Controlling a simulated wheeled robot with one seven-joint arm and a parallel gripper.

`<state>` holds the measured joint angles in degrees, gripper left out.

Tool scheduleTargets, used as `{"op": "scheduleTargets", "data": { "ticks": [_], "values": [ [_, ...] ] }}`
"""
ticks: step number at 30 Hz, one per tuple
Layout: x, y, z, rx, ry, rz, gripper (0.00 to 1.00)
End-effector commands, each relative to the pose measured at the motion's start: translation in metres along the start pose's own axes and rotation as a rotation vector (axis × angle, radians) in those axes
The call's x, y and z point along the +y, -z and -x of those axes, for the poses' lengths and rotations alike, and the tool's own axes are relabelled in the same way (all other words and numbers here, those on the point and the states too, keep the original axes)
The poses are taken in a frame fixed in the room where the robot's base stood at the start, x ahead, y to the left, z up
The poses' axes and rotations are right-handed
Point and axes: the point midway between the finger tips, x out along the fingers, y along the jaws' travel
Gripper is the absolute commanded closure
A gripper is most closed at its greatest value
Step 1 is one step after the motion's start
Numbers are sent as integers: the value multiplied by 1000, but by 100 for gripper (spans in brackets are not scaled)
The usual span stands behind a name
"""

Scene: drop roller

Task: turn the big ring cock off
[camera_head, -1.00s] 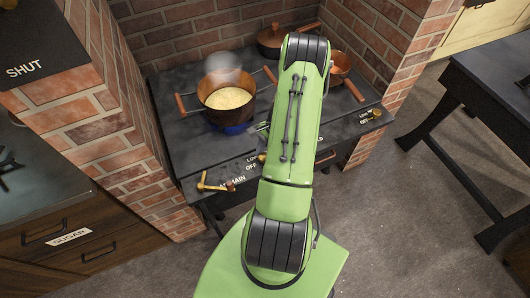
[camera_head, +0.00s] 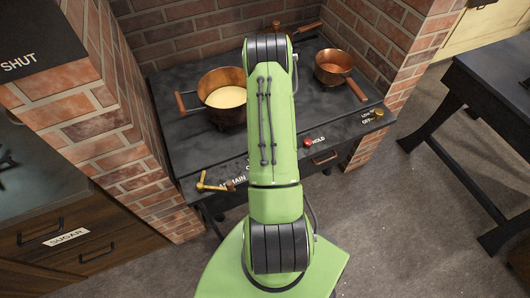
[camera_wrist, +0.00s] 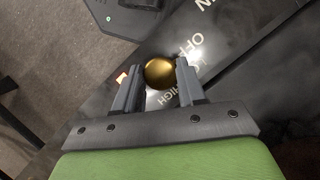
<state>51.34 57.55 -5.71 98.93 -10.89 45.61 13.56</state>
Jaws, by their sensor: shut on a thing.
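A round brass knob (camera_wrist: 160,71), the big ring cock by its OFF, LOW and HIGH marks, sits between my gripper's fingertips (camera_wrist: 158,76) in the wrist view. My gripper is shut on it. In the head view my green arm hides both the knob and the gripper. The big copper pot (camera_head: 222,97) stands on the left of the stove, with pale yellow content. No blue flame shows under it now. The knob's pointer is not clear to me.
A brass lever (camera_head: 214,184) marked MAIN is at the stove's front left. A red HOLD button (camera_head: 308,142) and a smaller brass knob (camera_head: 379,113) are on the right. A small copper pan (camera_head: 333,67) stands behind. A dark table (camera_head: 490,95) is at right.

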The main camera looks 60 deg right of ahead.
Motion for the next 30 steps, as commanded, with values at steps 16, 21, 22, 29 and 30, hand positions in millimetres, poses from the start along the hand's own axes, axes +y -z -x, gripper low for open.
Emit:
{"op": "scheduleTargets", "data": {
  "ticks": [16, 21, 22, 29, 30],
  "values": [
    [-1, 0, 0, 1, -69, 164, 90],
    [-1, 0, 0, 1, -70, 167, 90],
    [-1, 0, 0, 1, -70, 167, 90],
    [-1, 0, 0, 1, -69, 167, 52],
    [-1, 0, 0, 0, -69, 166, 46]
  ]
}}
